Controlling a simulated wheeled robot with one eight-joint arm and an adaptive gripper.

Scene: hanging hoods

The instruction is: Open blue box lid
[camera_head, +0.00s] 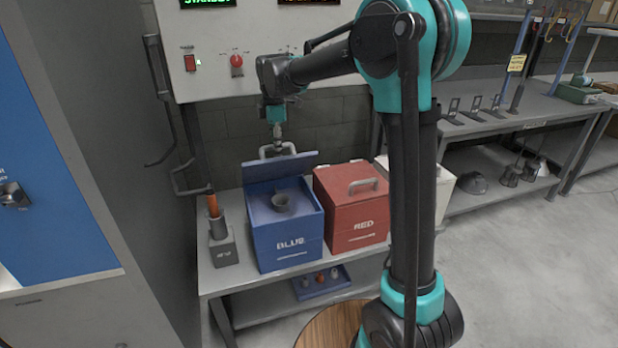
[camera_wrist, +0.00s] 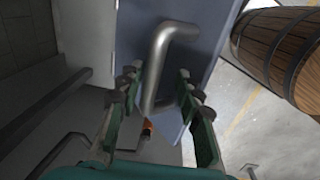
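The blue box (camera_head: 288,235) stands on the grey bench in the head view. Its lid (camera_head: 262,168) is raised and tilted up at the back, and a dark grey round piece (camera_head: 283,203) shows inside the box. My gripper (camera_head: 278,146) is above and behind the raised lid, at its handle. In the wrist view the lid (camera_wrist: 205,30) is a blue-grey panel with a bent metal handle (camera_wrist: 160,50). My gripper (camera_wrist: 158,92) has its fingers apart, one on each side of the handle, with gaps visible.
A red box (camera_head: 345,215) with a closed lid and handle stands just right of the blue box. A grey holder with an orange-topped piece (camera_head: 220,235) is at left. A control panel (camera_head: 225,60) hangs close behind my arm. A wooden barrel (camera_wrist: 285,50) shows in the wrist view.

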